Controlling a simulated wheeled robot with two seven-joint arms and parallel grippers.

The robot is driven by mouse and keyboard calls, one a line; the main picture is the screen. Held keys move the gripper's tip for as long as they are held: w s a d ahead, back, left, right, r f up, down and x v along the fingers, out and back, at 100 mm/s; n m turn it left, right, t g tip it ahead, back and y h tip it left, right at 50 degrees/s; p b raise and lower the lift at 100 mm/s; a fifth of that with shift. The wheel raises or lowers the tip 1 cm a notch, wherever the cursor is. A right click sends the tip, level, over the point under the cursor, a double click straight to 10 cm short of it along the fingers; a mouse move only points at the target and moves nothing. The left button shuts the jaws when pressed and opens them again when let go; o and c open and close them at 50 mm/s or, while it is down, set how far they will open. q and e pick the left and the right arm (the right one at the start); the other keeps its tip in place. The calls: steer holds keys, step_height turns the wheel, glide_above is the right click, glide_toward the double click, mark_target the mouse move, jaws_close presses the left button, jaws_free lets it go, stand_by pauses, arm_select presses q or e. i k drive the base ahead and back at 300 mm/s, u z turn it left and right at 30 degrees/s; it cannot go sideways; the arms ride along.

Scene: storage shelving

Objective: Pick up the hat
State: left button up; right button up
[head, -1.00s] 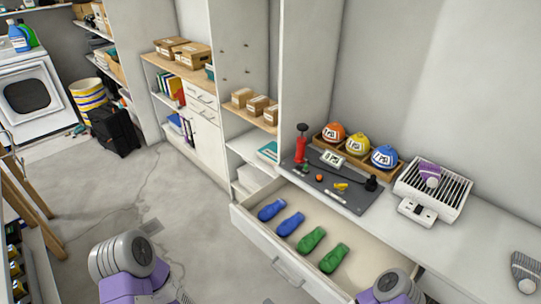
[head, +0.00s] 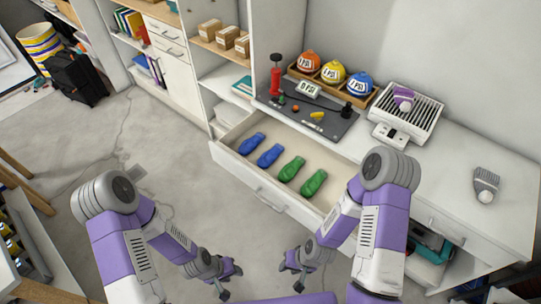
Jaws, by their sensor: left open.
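No item is plainly a hat. Rounded orange (head: 308,62), yellow (head: 333,73) and blue (head: 360,83) items with white labels sit in a wooden tray on the counter; I cannot tell whether one is the hat. A small purple and white item (head: 403,98) rests on the slatted white device. A grey item (head: 486,184) lies on the counter at the right. My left gripper (head: 231,281) is open and empty, low in front of the cabinet. My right gripper (head: 295,270) looks open and empty, below the drawer. Both are well apart from the counter items.
A dark mat (head: 318,114) with a red pump (head: 275,80) lies on the counter (head: 440,160). The slatted device (head: 425,118) stands at its back.

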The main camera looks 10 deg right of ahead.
mark_target(403, 97)
steer(key=z, duration=1.3)
